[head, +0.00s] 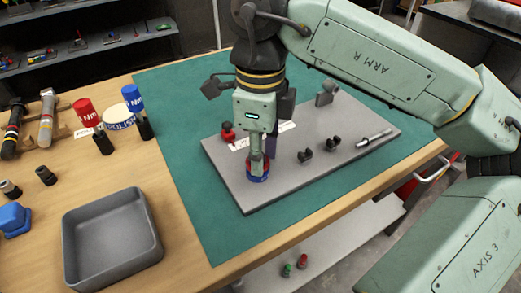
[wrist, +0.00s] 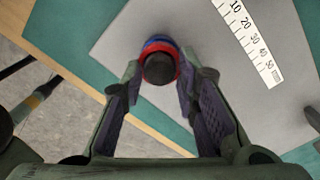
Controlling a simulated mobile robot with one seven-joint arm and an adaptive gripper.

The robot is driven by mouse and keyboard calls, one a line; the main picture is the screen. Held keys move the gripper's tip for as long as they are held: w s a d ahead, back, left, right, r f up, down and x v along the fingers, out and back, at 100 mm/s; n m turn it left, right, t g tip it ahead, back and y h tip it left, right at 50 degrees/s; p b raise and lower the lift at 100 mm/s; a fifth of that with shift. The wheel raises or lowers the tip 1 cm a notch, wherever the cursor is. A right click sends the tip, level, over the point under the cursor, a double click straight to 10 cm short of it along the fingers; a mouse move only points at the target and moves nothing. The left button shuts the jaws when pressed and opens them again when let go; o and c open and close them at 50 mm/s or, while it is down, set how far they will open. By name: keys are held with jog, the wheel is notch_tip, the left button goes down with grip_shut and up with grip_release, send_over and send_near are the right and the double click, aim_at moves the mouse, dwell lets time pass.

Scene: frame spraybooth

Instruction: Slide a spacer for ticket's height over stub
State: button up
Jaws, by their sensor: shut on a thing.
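My gripper (head: 257,163) points down at the near left part of the grey plate (head: 300,180). In the wrist view, its fingers (wrist: 160,75) are shut on a red ring (wrist: 149,78) from both sides. A blue ring (wrist: 158,44) shows just beyond the red one, and blue also shows under the fingers in the head view (head: 258,178). A dark round centre (wrist: 160,69) fills the red ring; I cannot tell how far the stub reaches through it. A small white ticket (head: 240,144) lies on the plate; its writing is unreadable.
A scale strip (wrist: 247,42) lies on the plate in the wrist view. A grey tray (head: 112,278), red and blue cans (head: 86,113) and black cylinders occupy the left side.

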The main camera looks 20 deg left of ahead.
jog(key=o, duration=0.8)
notch_tip(320, 180, up, 12)
jog(key=shift+f, duration=0.1)
dwell(0.5)
